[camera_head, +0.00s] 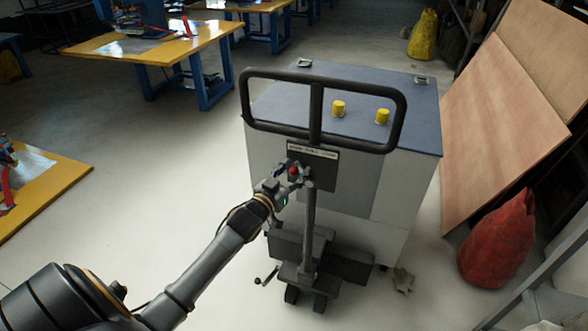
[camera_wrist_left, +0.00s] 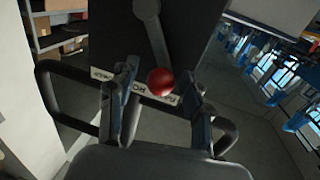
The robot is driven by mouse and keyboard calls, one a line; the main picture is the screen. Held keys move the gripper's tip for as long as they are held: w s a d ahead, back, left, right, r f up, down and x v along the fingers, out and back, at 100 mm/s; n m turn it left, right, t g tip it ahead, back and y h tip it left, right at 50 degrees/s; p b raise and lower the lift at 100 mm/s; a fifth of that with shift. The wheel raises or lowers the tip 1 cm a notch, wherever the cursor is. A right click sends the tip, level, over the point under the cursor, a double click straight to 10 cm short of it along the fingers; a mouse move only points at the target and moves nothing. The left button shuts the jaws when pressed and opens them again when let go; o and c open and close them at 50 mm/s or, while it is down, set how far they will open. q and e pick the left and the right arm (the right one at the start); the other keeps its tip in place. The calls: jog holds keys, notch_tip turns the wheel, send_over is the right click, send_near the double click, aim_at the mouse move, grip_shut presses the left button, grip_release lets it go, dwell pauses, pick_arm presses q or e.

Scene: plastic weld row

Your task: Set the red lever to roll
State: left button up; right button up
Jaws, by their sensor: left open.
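The red lever's round red knob (camera_head: 293,170) is on the dark plate below the black handlebar in the head view. In the left wrist view the knob (camera_wrist_left: 160,81) sits between the two fingers, on the end of a dark lever arm (camera_wrist_left: 153,32). My left gripper (camera_head: 291,171) is open around the knob; the wrist view shows gaps between the knob and both fingers (camera_wrist_left: 158,95). A pale label strip (camera_head: 313,151) lies above the knob; in the wrist view the label (camera_wrist_left: 133,90) is upside down and partly covered by knob and fingers. My right gripper is in neither view.
The black handlebar (camera_head: 316,78) stands on a post in front of a grey cabinet with a blue top (camera_head: 350,97) and two yellow caps. A red sack (camera_head: 498,240) and leaning wooden boards (camera_head: 503,130) are at right.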

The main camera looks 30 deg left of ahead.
pick_arm(q)
grip_shut()
dwell(0.4)
jog(key=shift+w+d+r+m+p, duration=0.15)
jog(key=shift+d+r+m+p, duration=0.2)
jog(key=shift+m+p, duration=0.35)
jog(key=shift+w+d+r+m+g+p, duration=0.1)
jog(key=shift+d+m+g+p, duration=0.2)
jog(key=shift+d+m+p, duration=0.25)
jog(key=shift+w+d+r+m+p, duration=0.1)
jog(key=shift+d+m+p, duration=0.45)
jog(key=shift+m, duration=0.4)
jog(key=shift+w+d+m+g+y+p, duration=0.15)
jog(key=shift+d+m+g+y+p, duration=0.2)
jog(key=shift+m, duration=0.45)
jog(key=shift+d, duration=0.1)
